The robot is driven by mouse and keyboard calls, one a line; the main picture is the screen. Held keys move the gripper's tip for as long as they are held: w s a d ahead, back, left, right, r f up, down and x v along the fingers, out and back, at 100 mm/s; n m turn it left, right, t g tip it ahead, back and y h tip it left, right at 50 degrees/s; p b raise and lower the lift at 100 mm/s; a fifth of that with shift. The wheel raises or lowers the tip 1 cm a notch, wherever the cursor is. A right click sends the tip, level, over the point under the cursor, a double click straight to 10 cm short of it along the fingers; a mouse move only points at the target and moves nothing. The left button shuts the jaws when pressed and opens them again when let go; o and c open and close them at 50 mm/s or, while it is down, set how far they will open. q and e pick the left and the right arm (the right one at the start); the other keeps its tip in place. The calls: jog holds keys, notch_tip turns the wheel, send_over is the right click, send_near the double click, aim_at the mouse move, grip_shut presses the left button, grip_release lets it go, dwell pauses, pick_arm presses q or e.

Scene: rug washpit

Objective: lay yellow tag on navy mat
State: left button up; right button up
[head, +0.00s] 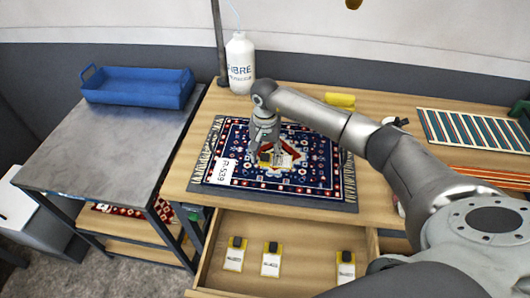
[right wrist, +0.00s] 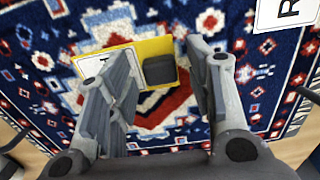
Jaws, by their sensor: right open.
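The navy mat (head: 215,143) is a navy, red and white patterned rug with fringed ends, lying on a dark grey sheet on the wooden table. A yellow tag (head: 284,160) with a white label and a black block lies on the rug's middle, partly hidden by my right gripper (head: 264,150). In the right wrist view the tag (right wrist: 120,58) shows flat against the rug (right wrist: 250,90), its black block (right wrist: 160,70) between the fingers (right wrist: 158,60). The fingers are open and stand apart from the block; I cannot tell their exact height. My left gripper is not in view.
An open drawer (head: 215,282) below the table holds three more yellow tags (head: 271,262). A white card (head: 220,171) lies on the rug's left. A white bottle (head: 240,64) and a pole stand behind. A blue tray (head: 137,90) sits on the grey side table (head: 95,145).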

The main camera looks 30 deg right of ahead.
aim_at(265, 155)
jog(key=shift+w+r, duration=0.1)
jog(key=shift+r, duration=0.35)
notch_tip(265, 155, up, 11)
jog(key=b, duration=0.3)
jog(key=shift+r+b, duration=0.15)
jog(key=shift+b, duration=0.25)
